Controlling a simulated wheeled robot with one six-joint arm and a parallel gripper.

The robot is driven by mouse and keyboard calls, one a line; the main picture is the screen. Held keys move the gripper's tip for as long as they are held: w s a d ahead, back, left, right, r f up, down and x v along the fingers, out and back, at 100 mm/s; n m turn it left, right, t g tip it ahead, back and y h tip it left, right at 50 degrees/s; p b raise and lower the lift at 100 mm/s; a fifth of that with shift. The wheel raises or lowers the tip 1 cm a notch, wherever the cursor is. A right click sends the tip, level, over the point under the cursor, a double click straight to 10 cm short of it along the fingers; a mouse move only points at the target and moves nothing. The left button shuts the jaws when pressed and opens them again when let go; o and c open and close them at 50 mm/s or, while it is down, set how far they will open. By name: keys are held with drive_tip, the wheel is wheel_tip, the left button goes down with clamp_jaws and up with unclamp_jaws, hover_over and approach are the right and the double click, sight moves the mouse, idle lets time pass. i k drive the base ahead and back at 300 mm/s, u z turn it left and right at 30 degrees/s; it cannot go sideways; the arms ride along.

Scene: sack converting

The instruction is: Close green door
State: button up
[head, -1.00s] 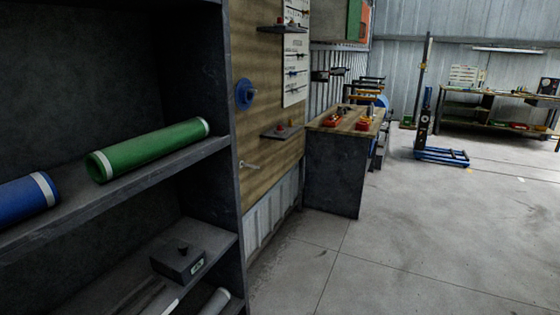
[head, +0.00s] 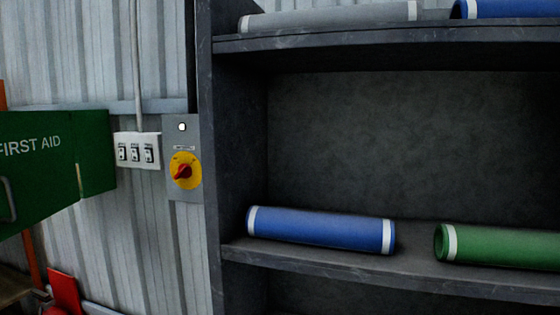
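A green door (head: 38,165) lettered FIRST AID shows at the left edge of the head view. It stands swung out at an angle from a green cabinet (head: 95,150) on the corrugated wall, so it looks open. A grey handle (head: 7,199) sits on the door near the left picture edge. Part of the door is cut off by the picture edge. My gripper is not in view.
A dark shelf (head: 210,150) fills the right, holding blue (head: 320,230) and green (head: 505,246) rolls. A switch panel with a red and yellow knob (head: 186,171) and a white socket box (head: 137,150) are between cabinet and shelf. Red objects (head: 65,292) are low at left.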

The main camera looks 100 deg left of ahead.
sight(38, 180)
drive_tip(key=u, duration=4.9)
drive_tip(key=k, duration=1.15)
drive_tip(key=z, duration=0.55)
drive_tip(key=i, duration=1.35)
drive_tip(key=u, duration=0.35)
